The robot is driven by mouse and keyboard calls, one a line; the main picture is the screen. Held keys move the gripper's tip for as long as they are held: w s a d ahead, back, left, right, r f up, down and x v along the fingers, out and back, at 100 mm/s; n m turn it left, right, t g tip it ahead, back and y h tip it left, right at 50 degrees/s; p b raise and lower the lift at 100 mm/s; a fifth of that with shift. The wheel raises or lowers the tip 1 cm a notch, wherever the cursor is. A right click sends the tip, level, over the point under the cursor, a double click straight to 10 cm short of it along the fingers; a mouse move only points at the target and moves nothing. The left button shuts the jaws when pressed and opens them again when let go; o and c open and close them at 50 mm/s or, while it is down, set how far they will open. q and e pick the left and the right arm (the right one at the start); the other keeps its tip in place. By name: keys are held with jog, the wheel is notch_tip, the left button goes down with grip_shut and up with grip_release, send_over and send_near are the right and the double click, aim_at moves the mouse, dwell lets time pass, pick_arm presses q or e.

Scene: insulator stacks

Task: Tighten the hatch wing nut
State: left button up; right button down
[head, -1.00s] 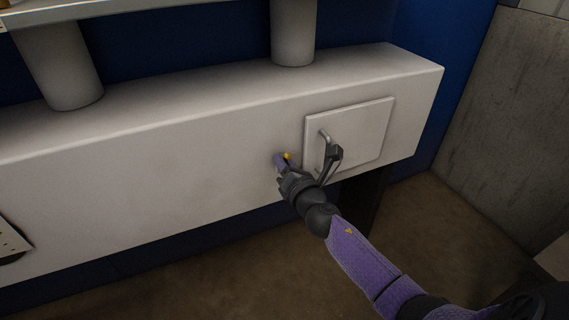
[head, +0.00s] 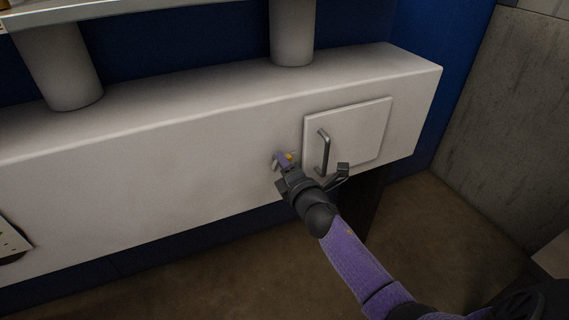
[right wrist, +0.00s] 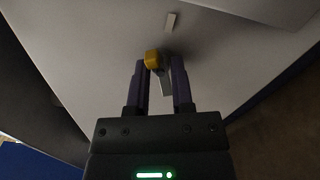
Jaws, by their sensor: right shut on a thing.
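The hatch (head: 346,116) is a flat white door, lying closed against the white housing, with a grey bar handle (head: 323,153). Left of the door in the head view is the wing nut (head: 290,156), with a yellow part. In the right wrist view, the yellow and grey wing nut (right wrist: 152,60) sits between the fingertips of my right gripper (right wrist: 158,74). The purple fingers of my right gripper (head: 283,163) are shut on it, close to the housing face. The fingers hide part of the nut in the head view. My left gripper is out of view.
The long white housing (head: 160,165) carries two thick round columns (head: 292,35) on top. A small pale tab (right wrist: 171,22) lies on the panel beyond the nut in the wrist view. A grey concrete wall (head: 505,120) stands at the right. Brown floor is open below.

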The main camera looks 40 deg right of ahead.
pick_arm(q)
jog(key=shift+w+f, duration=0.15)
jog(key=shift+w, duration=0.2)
pick_arm(e)
jog(key=shift+d, duration=0.1)
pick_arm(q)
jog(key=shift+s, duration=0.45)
pick_arm(e)
jog(key=c, duration=0.7)
grip_release()
jog(key=shift+o, duration=0.2)
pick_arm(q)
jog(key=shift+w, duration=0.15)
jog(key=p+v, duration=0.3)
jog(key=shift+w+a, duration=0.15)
pick_arm(e)
jog(key=v, duration=1)
